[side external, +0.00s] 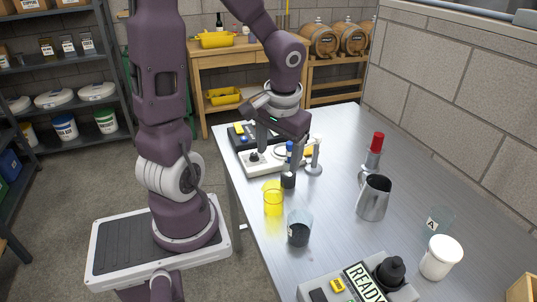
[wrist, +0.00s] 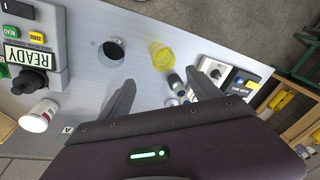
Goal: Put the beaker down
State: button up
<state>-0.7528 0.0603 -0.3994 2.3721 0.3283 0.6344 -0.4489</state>
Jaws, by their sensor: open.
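A clear beaker with dark contents (side external: 299,228) stands upright on the metal table and also shows in the wrist view (wrist: 111,50). A yellow see-through beaker (side external: 273,198) stands just behind it, also in the wrist view (wrist: 161,55). A third clear beaker marked A (side external: 437,222) stands at the right, behind a white cup. I cannot tell which beaker the task means. My gripper (side external: 281,152) is open over the far part of the table, beyond the yellow beaker. In the wrist view, its fingers (wrist: 160,82) are spread, with nothing held between them.
A small dark bottle (side external: 288,180) and a stand (side external: 314,165) are close to my gripper. A white knobbed unit (side external: 262,162) lies behind. A metal jug (side external: 374,198), white cup (side external: 441,258) and READY panel (side external: 345,285) occupy the right and front. The table between jug and beakers is clear.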

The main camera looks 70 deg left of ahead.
jog(key=s+d+r+m+t+h, duration=0.2)
jog(key=s+d+r+m+t, duration=0.3)
jog(key=d+r, duration=0.6)
jog(key=s+d+m, duration=0.1)
jog(key=s+d, duration=0.1)
jog(key=shift+s, duration=0.4)
jog(key=shift+a+r, duration=0.1)
